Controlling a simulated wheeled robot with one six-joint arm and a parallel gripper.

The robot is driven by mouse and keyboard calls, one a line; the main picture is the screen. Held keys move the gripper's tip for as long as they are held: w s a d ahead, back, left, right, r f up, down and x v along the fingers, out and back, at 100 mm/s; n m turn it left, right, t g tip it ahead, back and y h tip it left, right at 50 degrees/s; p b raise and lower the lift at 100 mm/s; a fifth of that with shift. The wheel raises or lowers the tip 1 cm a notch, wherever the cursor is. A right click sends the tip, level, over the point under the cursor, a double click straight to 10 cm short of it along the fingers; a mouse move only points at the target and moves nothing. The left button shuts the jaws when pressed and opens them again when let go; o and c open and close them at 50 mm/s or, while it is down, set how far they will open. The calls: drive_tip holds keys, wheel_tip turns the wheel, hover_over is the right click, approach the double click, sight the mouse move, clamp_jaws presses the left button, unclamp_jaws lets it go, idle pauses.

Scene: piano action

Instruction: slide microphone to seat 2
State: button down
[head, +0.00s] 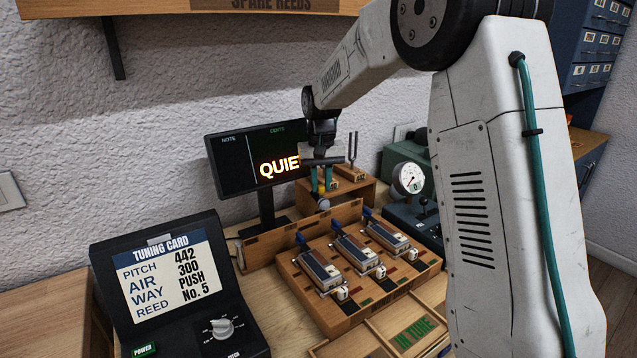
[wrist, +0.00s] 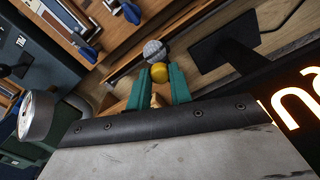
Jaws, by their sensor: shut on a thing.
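The microphone shows in the wrist view as a grey mesh ball (wrist: 155,50) on a yellow body (wrist: 160,72), between the two green fingers. My gripper (wrist: 162,80) is shut on it. In the head view my gripper (head: 322,182) points down in front of the screen, with the microphone's grey ball (head: 323,203) just below the fingertips. It is at the long wooden rail (head: 290,240) behind the reed block (head: 318,297). The block carries three reed units with blue parts (head: 350,250). No seat number is readable, so I cannot tell which seat the microphone is at.
A dark screen (head: 240,165) reading "QUIE" stands behind the rail, partly covered by my gripper. A tuning card stand (head: 160,275) is at front left. A round gauge (head: 408,179) and a wooden box with a tuning fork (head: 352,172) stand to the right.

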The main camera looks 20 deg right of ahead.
sight(325, 206)
drive_tip(key=c, duration=1.3)
unclamp_jaws()
drive_tip(key=shift+o, duration=0.2)
wheel_tip(325, 206, up, 8)
drive_tip(key=shift+f, duration=0.1)
drive_tip(key=s+a+n, duration=0.1)
drive_tip(key=s+a, duration=0.1)
drive_tip(key=s, duration=1.8)
drive_tip(key=s+a+n+t, duration=0.1)
drive_tip(key=s+a, duration=0.1)
drive_tip(key=s, duration=1.8)
drive_tip(key=shift+s+a+f+n, duration=0.25)
drive_tip(key=shift+s+f+n, duration=0.05)
drive_tip(key=shift+s+f, duration=0.1)
